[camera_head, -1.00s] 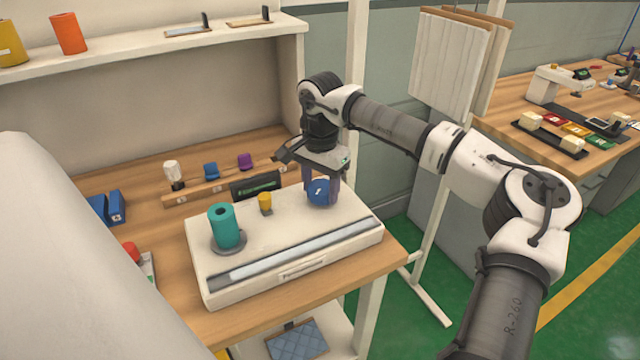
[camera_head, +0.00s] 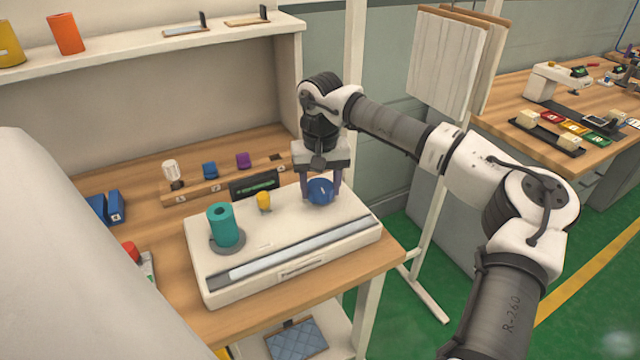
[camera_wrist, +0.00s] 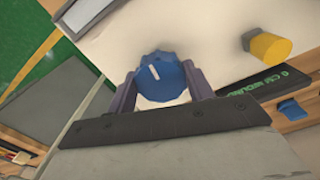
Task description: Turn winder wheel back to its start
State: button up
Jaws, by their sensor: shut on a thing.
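The winder wheel is a blue knob (camera_head: 320,190) with a white line mark, on the right part of the top of a white machine (camera_head: 216,286). My gripper (camera_head: 321,192) points down over it, with its two purple fingers on opposite sides of the knob. In the wrist view the blue knob (camera_wrist: 160,76) sits between the fingers (camera_wrist: 161,82), which are shut on it. Its white mark shows clearly there. A teal spool (camera_head: 224,226) stands upright on a grey disc at the machine's left. A yellow knob (camera_head: 264,201) stands between the spool and the wheel.
A dark label (camera_head: 254,185) stands behind the machine. A wooden rack (camera_head: 196,191) with a white, a blue and a purple piece runs along the back. Blue blocks (camera_head: 106,207) lie at the left. A shelf (camera_head: 150,47) hangs above. A post stands close behind my arm.

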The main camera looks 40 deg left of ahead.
aim_at(321, 187)
jog(key=shift+n, duration=0.4)
jog(key=o, duration=1)
jog(key=shift+c, duration=0.2)
jog(key=shift+r, duration=0.1)
notch_tip(321, 187, up, 14)
jog(key=b, duration=0.1)
jog(key=shift+b, duration=0.35)
jog(key=shift+f, duration=0.2)
